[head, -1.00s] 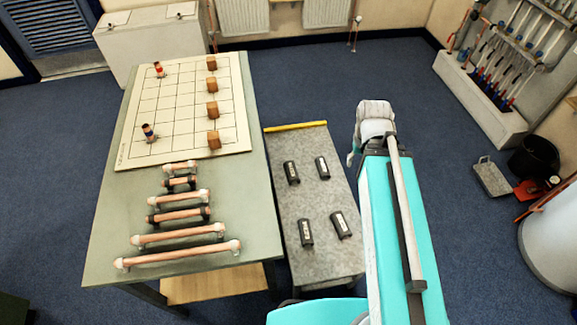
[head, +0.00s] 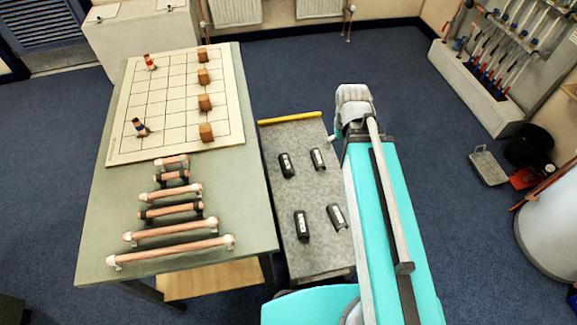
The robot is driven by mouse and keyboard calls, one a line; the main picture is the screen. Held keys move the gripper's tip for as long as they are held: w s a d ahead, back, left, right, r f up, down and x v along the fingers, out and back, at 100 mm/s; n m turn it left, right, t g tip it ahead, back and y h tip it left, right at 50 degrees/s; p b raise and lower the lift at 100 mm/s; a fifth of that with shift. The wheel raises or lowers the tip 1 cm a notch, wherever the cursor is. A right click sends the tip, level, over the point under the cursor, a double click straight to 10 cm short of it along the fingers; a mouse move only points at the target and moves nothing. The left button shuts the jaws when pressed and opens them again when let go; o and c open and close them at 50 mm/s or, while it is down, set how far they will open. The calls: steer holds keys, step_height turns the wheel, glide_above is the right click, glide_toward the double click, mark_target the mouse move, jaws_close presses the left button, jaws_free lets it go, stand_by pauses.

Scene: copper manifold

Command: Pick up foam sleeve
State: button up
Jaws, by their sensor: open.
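Several short black foam sleeves with pale labels lie apart from each other on a grey speckled trolley top (head: 280,220). Two are toward the back, the back left sleeve (head: 286,165) and the back right sleeve (head: 318,159). Two are nearer, the front left sleeve (head: 302,225) and the front right sleeve (head: 336,217). My arm stands at the right edge of the trolley, its grey joint beside the trolley's back right corner. My gripper's fingers cannot be made out; they are hidden or out of view.
A green-grey table (head: 95,225) stands left of the trolley. It carries several copper pipes (head: 170,228) and a gridded board (head: 170,105) with wooden blocks (head: 205,103). A yellow bar (head: 290,118) edges the trolley's back.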

steer(key=w+a+f+b, duration=0.2)
steer(key=w+f+b, duration=0.4)
steer(key=f, duration=0.1)
steer(key=n+b, duration=0.3)
steer(key=b, duration=1.8)
glide_above(286, 161)
step_height(286, 161, down, 21)
step_height(286, 161, down, 8)
steer(key=b, duration=0.8)
steer(key=shift+f+b, duration=0.25)
steer(key=shift+b, duration=0.1)
steer(key=shift+f, duration=0.1)
steer(key=shift+s+d+f+b, duration=0.1)
steer(key=shift+f+b, duration=2.4)
steer(key=shift+b, duration=0.1)
steer(key=c, duration=0.8)
